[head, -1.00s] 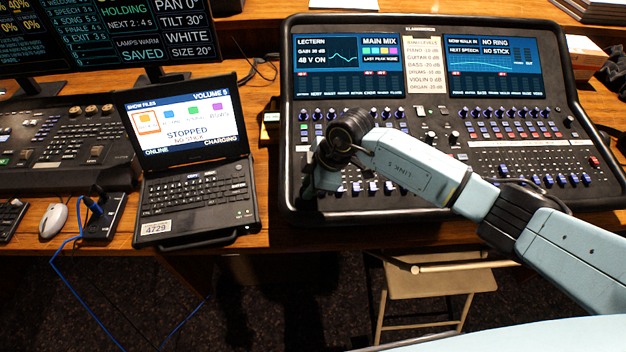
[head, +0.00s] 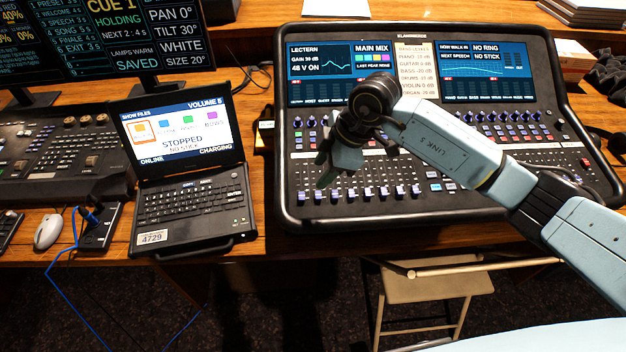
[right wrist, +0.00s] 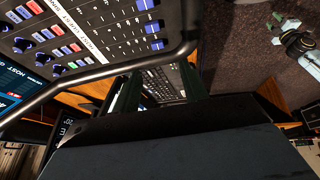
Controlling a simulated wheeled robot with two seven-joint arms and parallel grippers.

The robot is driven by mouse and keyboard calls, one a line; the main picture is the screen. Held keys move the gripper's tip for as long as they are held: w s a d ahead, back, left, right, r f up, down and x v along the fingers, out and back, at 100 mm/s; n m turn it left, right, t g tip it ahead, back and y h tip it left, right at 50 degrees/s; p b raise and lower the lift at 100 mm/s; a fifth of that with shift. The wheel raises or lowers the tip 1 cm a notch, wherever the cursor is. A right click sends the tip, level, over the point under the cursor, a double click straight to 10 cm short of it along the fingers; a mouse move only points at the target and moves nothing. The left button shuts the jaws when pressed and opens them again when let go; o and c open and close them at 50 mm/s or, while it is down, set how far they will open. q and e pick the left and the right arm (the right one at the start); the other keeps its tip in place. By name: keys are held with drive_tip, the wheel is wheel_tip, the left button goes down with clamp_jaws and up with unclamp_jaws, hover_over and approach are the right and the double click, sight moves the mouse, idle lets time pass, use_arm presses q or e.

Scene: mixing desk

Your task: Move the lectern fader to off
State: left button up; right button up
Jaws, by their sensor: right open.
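The mixing desk (head: 292,170) has a row of fader caps along its lower part. The leftmost fader cap (head: 303,197) sits low in its row, level with its neighbours; fader caps (right wrist: 158,44) also show in the right wrist view. I cannot read which strip is the lectern's; "LECTERN" shows on the left screen (head: 320,62). My right gripper (head: 324,170) is open and empty, above the desk's left part, up and to the right of the leftmost cap in the picture. Its two fingers (right wrist: 160,88) stand apart in the right wrist view. My left gripper is out of view.
A laptop (head: 190,190) stands close to the desk's left side. A mouse (head: 48,231) and a small box with a blue cable (head: 98,228) lie further left. A folding chair (head: 430,285) stands below the front edge. A paper list (head: 414,72) sits between the screens.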

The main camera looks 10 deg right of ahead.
drive_tip(key=shift+v, duration=1.65)
